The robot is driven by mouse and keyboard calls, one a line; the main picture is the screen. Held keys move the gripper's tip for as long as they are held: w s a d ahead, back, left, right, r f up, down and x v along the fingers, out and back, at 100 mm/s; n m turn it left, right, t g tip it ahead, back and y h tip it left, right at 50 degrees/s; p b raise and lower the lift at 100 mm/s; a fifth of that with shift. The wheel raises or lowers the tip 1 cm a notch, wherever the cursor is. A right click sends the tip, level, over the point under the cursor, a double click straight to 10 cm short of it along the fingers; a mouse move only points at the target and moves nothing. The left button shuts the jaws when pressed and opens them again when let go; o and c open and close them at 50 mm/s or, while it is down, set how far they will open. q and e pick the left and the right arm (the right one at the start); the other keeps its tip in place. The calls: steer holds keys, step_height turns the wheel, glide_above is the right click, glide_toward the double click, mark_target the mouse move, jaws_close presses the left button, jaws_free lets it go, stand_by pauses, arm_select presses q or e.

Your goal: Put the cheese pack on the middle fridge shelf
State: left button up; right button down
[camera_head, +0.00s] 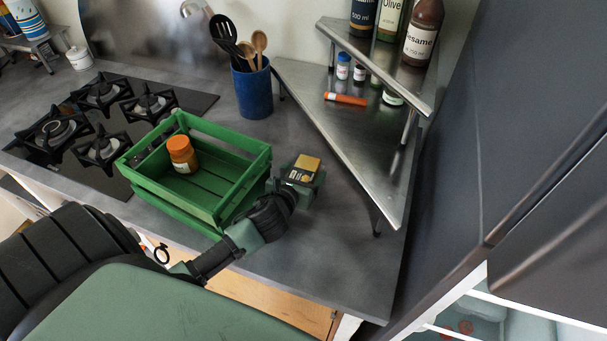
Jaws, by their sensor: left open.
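A small yellow pack with a dark, printed lower part, likely the cheese pack (306,164), is on the grey counter just right of the green crate. My left gripper (303,176) is open right at the pack, with its fingers near the pack's sides. I cannot tell whether they touch it. My left arm comes in from the lower left and passes the crate's near corner. The fridge interior (485,318) shows in part at the bottom right, with pale shelf edges. Which shelf is the middle one cannot be told. My right gripper is not in view.
The green crate (225,203) holds an orange-lidded jar (182,154). A metal corner shelf (345,133) with bottles and small jars stands right of the pack. A blue utensil pot (252,92) and gas hob (95,125) lie behind. Dark tall doors (450,150) border the right.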

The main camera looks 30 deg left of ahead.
arm_select(q)
steer(key=shift+s, duration=0.1)
steer(key=shift+c, duration=0.3)
steer(key=c, duration=1.5)
steer(key=shift+r, duration=0.1)
jaws_close()
steer(key=shift+r, duration=0.1)
